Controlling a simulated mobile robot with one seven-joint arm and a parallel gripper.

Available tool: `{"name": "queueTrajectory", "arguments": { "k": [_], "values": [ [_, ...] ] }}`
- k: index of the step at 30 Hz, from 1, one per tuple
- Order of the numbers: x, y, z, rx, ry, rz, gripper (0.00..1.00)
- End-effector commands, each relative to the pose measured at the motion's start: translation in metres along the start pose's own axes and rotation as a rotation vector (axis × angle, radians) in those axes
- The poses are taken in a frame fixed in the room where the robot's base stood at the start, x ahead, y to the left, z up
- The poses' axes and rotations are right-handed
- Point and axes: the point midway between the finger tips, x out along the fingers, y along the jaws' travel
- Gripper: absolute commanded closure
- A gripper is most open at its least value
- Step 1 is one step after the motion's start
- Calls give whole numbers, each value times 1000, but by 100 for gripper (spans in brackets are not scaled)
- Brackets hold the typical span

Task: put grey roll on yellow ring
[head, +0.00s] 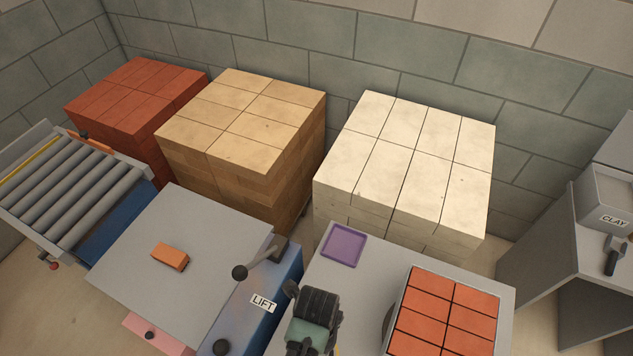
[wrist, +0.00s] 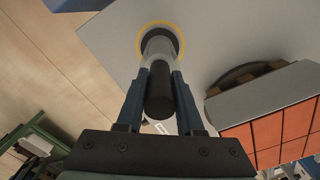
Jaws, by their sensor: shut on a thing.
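My gripper (wrist: 160,78) is shut on the grey roll (wrist: 158,47), which shows between and beyond its two fingers in the wrist view. The roll has a light grey body with dark parts. The yellow ring (wrist: 182,38) lies on the grey table top and shows around the far end of the roll, which lines up with it. I cannot tell whether the roll touches the table. In the head view my gripper (head: 315,308) is over the near left part of the table, and the arm hides the roll and most of the ring there.
On the same table (head: 390,262) are a purple tray (head: 344,246) at the back and a block of orange bricks (head: 447,310) to the right. A lift (head: 200,225) with an orange brick (head: 170,257) stands left. Brick stacks (head: 415,160) stand behind.

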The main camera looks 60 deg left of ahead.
Motion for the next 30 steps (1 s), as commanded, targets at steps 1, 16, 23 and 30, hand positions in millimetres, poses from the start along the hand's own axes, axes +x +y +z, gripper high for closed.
{"name": "queueTrajectory", "arguments": {
  "k": [1, 16, 23, 30],
  "values": [
    [1, -1, 1, 0, -2, -2, 100],
    [4, 0, 0, -1, -1, 0, 39],
    [4, 0, 0, 0, -1, 0, 34],
    [-7, -1, 1, 0, -2, -2, 34]
  ]
}}
